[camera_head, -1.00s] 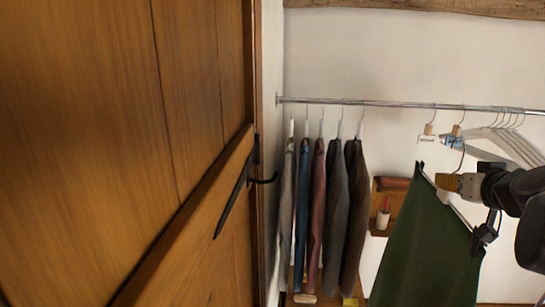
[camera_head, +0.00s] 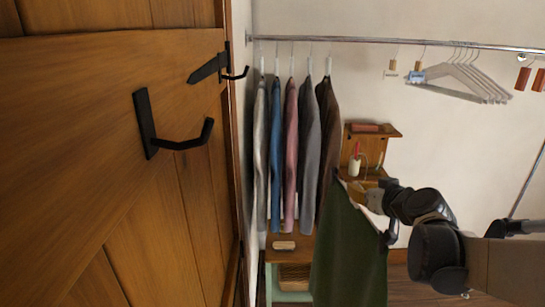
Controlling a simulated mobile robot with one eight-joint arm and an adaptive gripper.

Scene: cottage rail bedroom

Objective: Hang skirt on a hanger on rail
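The green skirt (camera_head: 348,255) hangs in the lower middle of the view, its top edge slanting down to the right. A dark clip (camera_head: 390,238) shows at the right end of that edge, and the hanger itself is mostly hidden. My gripper (camera_head: 362,194) is at the middle of the skirt's top edge and seems shut on the skirt's hanger; the fingertips are small and partly hidden. The metal rail (camera_head: 400,44) runs across the top of the view, well above the skirt in the picture. The hanger's hook cannot be made out.
Several garments (camera_head: 300,150) hang on the rail's left part. Empty pale hangers (camera_head: 470,80) and small tags (camera_head: 392,68) hang to the right. Between them is bare rail. A wooden wall shelf (camera_head: 372,131) is behind my gripper. A wooden door (camera_head: 120,200) with black hooks fills the left.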

